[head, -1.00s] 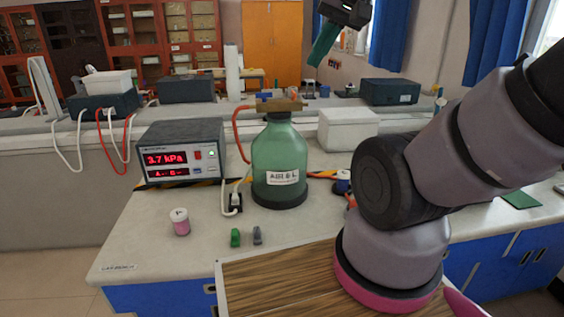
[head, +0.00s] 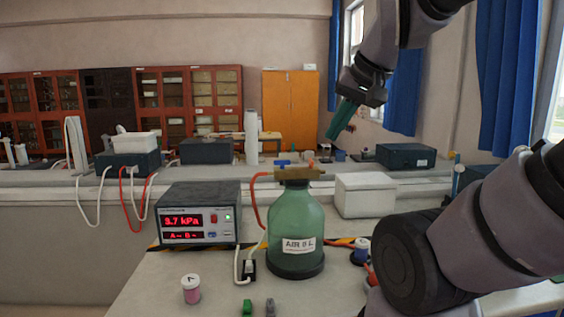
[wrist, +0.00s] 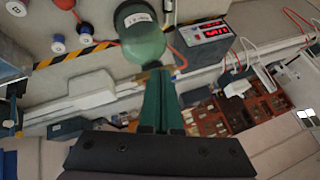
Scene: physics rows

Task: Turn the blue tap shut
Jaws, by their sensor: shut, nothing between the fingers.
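The blue tap (head: 283,162) is a small blue handle on the left part of the brass fitting (head: 308,174) atop the green bottle (head: 295,235). An orange-red handle (head: 309,156) shows on the fitting to its right. My gripper (head: 335,135), with teal fingers, points down, above and right of the fitting in the head view. It is shut and empty, apart from the tap in that view. In the wrist view the closed fingers (wrist: 158,74) overlap part of the brass fitting (wrist: 146,75); the blue tap cannot be made out there.
A pressure meter (head: 198,213) reading 3.7 kPa stands left of the bottle. A red hose (head: 257,200) runs to the fitting. A pink-filled jar (head: 191,289) and small green (head: 247,306) and grey clips are in front. A white box (head: 365,195) is behind right.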

